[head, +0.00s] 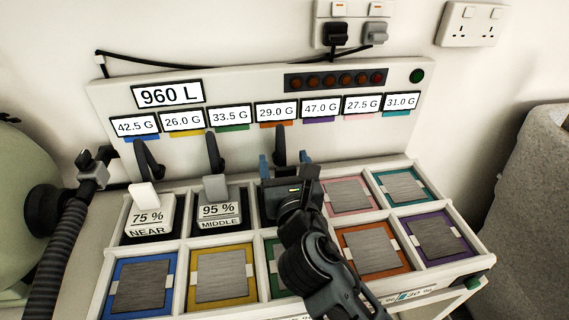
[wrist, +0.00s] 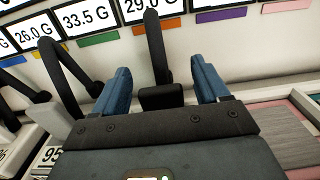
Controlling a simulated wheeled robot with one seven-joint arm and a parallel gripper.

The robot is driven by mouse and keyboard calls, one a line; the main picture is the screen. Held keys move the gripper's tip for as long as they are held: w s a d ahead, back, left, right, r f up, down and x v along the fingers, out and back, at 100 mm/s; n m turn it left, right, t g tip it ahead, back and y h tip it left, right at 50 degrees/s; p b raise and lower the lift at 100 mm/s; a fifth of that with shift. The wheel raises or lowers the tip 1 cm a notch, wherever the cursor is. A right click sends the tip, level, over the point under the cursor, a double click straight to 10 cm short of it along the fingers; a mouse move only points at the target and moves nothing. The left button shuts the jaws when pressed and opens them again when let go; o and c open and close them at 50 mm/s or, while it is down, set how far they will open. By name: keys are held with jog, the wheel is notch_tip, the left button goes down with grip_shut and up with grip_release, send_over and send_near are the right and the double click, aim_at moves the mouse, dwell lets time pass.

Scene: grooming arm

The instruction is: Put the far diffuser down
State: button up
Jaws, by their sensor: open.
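My gripper (head: 279,165) is over the third back compartment of the white tray, its blue fingers spread. In the wrist view my gripper (wrist: 162,85) is open, with a finger on each side of the black far diffuser (wrist: 162,98) and visible gaps between. A black hose (wrist: 155,45) rises behind it. In the head view my gripper and arm hide most of the far diffuser, and only its hose (head: 280,145) shows clearly. Whether it rests on the compartment floor is hidden.
The white near diffuser (head: 144,196) and grey middle diffuser (head: 215,188) stand in the compartments to the left. Several metal pads on coloured squares, such as the orange one (head: 373,249), fill other compartments. A panel of displays (head: 168,95) stands behind. A green tank (head: 22,200) is at left.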

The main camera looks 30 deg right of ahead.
jog(key=shift+r, duration=0.1)
jog(key=shift+s, duration=0.15)
jog(key=b+v, duration=0.1)
jog(key=v, duration=1)
jog(key=shift+s+a+r, duration=0.1)
jog(key=shift+s+a, duration=0.05)
jog(key=shift+s, duration=0.2)
